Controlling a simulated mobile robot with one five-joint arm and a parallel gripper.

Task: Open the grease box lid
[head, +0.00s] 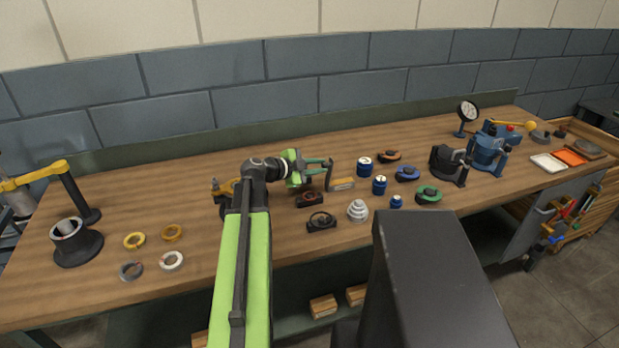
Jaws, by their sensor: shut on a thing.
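My gripper (319,168) is at the end of my green and black arm, over the middle of the bench, pointing right. Its greenish fingers are shut on the edge of a thin dark upright plate, which looks like the grease box lid (328,178). The lid stands steeply at the left end of a small, low box with a tan top, which looks like the grease box (343,185). The box rests on the bench. The fingertips partly cover the lid, and its hinge is too small to make out.
Dark blocks with round parts (321,221) lie in front of my gripper, beside a pale stepped cone (358,210). Blue cylinders (364,167) and coloured clamps (429,195) stand right. Rings (172,261) lie left.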

